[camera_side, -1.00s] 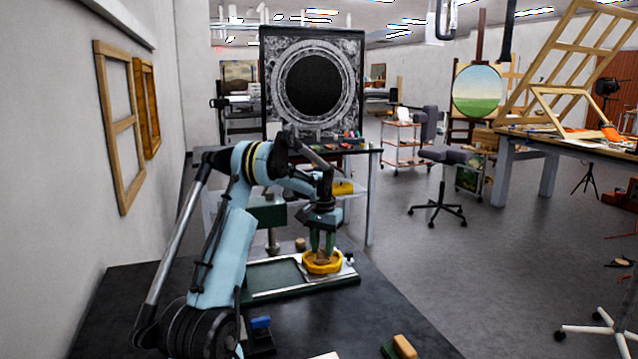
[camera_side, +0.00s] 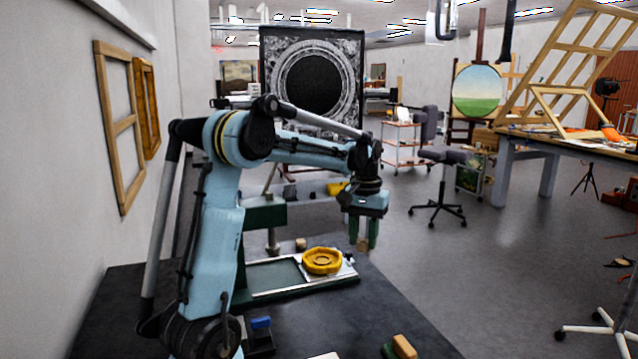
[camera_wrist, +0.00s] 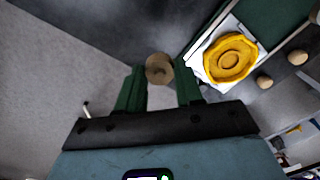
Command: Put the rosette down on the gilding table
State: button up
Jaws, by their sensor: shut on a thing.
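My gripper (camera_side: 364,240) has green fingers, shut on a small round tan piece (camera_wrist: 159,68), which I take for the rosette. The piece also shows at the fingertips in the side view (camera_side: 363,245). It is held in the air, to the right of and above the yellow scalloped mould (camera_side: 322,261). The mould lies on the right part of a metal-edged tray and shows in the wrist view (camera_wrist: 230,58) with a ringed hollow. Which surface is the gilding table I cannot tell for sure; a dark table with a large ornate frame (camera_side: 352,60) stands behind.
The tray's green bed (camera_side: 275,274) lies left of the mould, with a green press post (camera_side: 266,212) behind it. A tan knob (camera_side: 301,244) stands behind the mould. A blue-topped block (camera_side: 261,323) and a tan-and-green block (camera_side: 404,346) lie on the black bench (camera_side: 330,325).

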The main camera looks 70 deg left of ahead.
jog(key=s+d+f, duration=0.1)
jog(key=s+d, duration=0.1)
jog(key=d, duration=0.5)
jog(key=s+d+f, duration=0.1)
jog(key=s+d, duration=0.1)
jog(key=d, duration=0.5)
send_over(347, 311)
notch_tip(347, 311, down, 8)
jog(key=shift+r, duration=0.15)
jog(key=shift+f, duration=1.95)
jog(key=shift+f, duration=0.1)
jog(key=o, duration=1)
